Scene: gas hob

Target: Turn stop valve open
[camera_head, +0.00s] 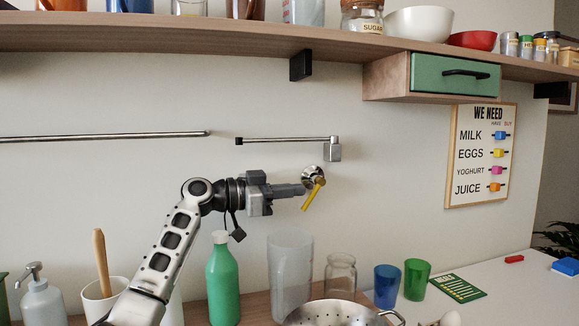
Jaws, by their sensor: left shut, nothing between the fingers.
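The stop valve (313,173) is a round metal fitting on the wall with a yellow lever handle (313,196). The lever slants down and slightly left from the fitting. My left gripper (303,189) reaches in from the left, pointing right, with its fingers shut and empty. Its tips are at the valve, close to the upper left of the yellow lever; I cannot tell whether they touch it. My right gripper does not show.
A shelf with a green drawer (455,76) runs above. A metal rail (285,140) is just over my gripper. Below stand a green bottle (222,282), a tall clear container (290,270), a glass jar (340,278), cups and a colander (335,313).

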